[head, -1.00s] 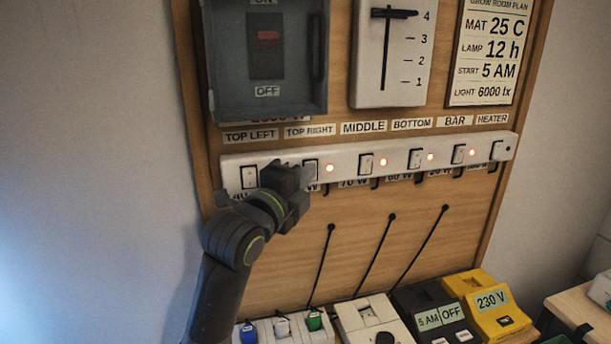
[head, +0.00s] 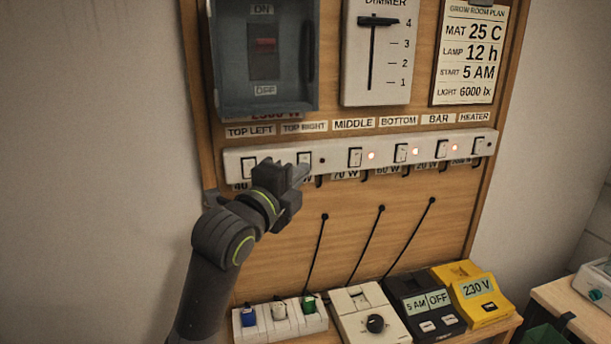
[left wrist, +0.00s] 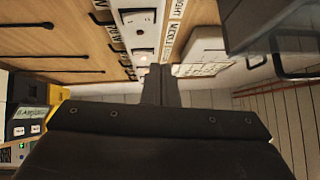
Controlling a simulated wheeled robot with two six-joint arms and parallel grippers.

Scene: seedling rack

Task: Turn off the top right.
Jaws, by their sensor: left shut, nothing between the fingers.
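The white switch strip (head: 335,160) runs across the wooden board under the name labels. The top right switch (head: 304,158) sits under the "TOP RIGHT" label (head: 304,127). The small lamp (head: 322,161) beside it is dark. My left gripper (head: 302,173) is shut and empty, its tips just below and in front of that switch; I cannot tell if they touch it. The shut fingers also show in the left wrist view (left wrist: 160,82). The top left switch (head: 249,167) is partly visible; the spot for its lamp is hidden by my gripper. My right gripper is out of view.
The middle, bottom and bar lamps glow red; the heater lamp (head: 489,145) is dark. A grey breaker box (head: 264,95) and a dimmer (head: 377,90) hang above. Several devices, including a yellow 230 V unit (head: 490,309), stand below. The board between is mostly clear.

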